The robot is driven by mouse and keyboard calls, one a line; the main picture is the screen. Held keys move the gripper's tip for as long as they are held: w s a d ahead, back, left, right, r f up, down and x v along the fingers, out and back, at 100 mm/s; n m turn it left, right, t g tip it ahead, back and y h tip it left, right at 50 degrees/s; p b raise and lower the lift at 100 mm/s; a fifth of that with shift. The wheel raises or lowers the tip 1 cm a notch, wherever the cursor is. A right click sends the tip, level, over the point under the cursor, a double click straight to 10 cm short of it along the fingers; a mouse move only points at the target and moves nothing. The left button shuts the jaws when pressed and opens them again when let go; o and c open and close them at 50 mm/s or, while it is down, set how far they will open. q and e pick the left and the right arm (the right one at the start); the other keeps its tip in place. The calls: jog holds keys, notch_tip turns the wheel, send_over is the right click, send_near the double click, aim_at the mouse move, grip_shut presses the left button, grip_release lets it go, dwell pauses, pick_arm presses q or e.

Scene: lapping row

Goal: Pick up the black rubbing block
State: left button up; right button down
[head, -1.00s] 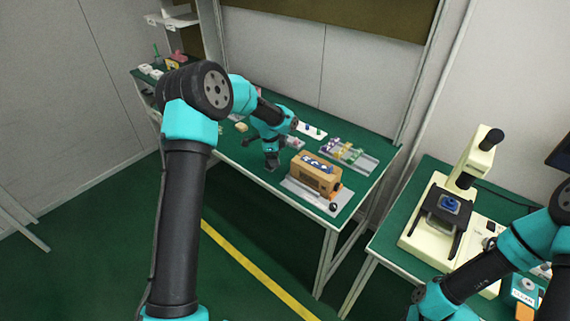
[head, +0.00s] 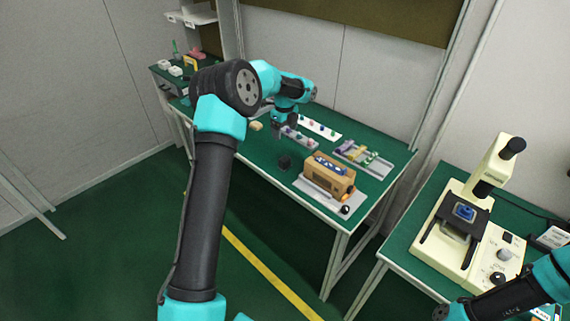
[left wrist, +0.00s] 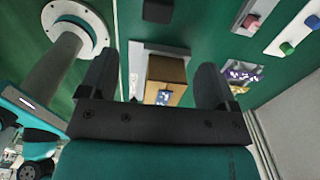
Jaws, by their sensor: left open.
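The black rubbing block (head: 285,162) lies on the green bench top, left of the brown box. It also shows at the top edge of the left wrist view (left wrist: 158,11), partly cut off, beyond the gap between the fingers. My left gripper (head: 283,128) is above the bench, apart from the block and higher in the picture than it. In the left wrist view its two dark fingers (left wrist: 153,78) stand wide apart with nothing between them. My right arm shows at the lower right of the head view, but its gripper is not visible.
The brown box (head: 329,176) with blue pieces stands on a grey plate right of the block. Behind are a white strip (head: 319,127) and a grey tray (head: 366,161) with coloured parts. A cream microscope (head: 470,225) stands on the right bench. Bench around the block is clear.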

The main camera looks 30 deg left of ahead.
aim_at(285, 158)
pick_arm(q)
notch_tip(285, 158, down, 10)
jog(key=shift+f, duration=0.25)
dwell(0.3)
jog(key=shift+s+d+f, duration=0.1)
jog(key=shift+f, duration=1.2)
jog(key=shift+s+f, duration=0.1)
jog(key=shift+f, duration=1.2)
jog(key=c, duration=1.1)
jog(key=shift+o, duration=0.2)
jog(key=shift+r, duration=0.15)
